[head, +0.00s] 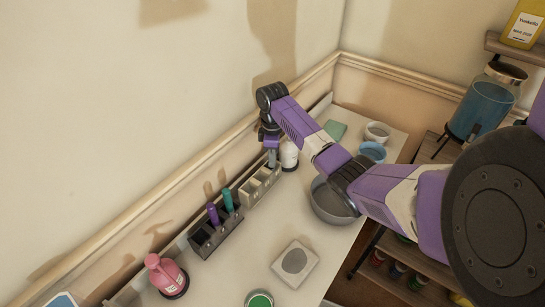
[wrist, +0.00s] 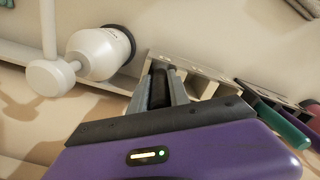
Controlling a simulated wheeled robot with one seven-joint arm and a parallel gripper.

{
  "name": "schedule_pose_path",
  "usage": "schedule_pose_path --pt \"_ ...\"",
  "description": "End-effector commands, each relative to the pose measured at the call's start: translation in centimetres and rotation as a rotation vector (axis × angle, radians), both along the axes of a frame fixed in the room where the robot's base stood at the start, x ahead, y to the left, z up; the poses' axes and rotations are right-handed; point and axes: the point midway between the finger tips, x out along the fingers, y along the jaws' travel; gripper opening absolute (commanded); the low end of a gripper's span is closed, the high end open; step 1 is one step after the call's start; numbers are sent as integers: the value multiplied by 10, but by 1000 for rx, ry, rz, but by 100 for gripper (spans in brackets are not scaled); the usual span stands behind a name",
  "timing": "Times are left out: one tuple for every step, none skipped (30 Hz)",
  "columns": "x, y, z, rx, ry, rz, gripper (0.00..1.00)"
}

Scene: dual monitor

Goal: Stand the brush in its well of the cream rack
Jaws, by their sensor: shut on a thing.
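My gripper (head: 272,163) is over the far end of the cream rack (head: 260,186), pointing down. In the wrist view, my gripper (wrist: 160,88) is shut on a dark, narrow thing, which I take to be the brush (wrist: 158,90); only a short part of it shows between the fingers. The cream rack (wrist: 205,88) lies just beyond the fingertips, with open wells along it. The lower end of the brush is hidden, so I cannot tell if it is inside a well. In the head view the brush cannot be made out.
A white bottle (head: 290,154) stands close beside my gripper. A dark rack (head: 216,237) with purple and teal handles is nearer. A grey bowl (head: 333,212), pink bottle (head: 166,275) and square dish (head: 295,263) stand on the counter. The wall runs close behind the racks.

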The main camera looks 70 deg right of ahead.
Motion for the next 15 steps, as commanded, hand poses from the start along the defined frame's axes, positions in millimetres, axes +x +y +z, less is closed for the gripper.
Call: schedule_pose_path --pt "0 0 -1 0 0 0 0" --pt "0 0 -1 0 0 0 0" --pt "0 0 0 0 0 0 0" --pt "0 0 0 0 0 0 0" --pt "0 0 0 0 0 0 0" --pt "0 0 0 0 0 0 0" --pt "0 0 0 0 0 0 0" --pt "0 0 -1 0 0 0 0" --pt "0 0 -2 0 0 0 0" --pt "0 0 -3 1 0 0 0" --pt "0 0 -4 1 0 -1 0" --pt "0 0 -3 0 0 -1 30" --pt "0 0 -3 0 0 0 36" --pt "0 0 -3 0 0 0 42" --pt "0 0 -3 0 0 0 44"
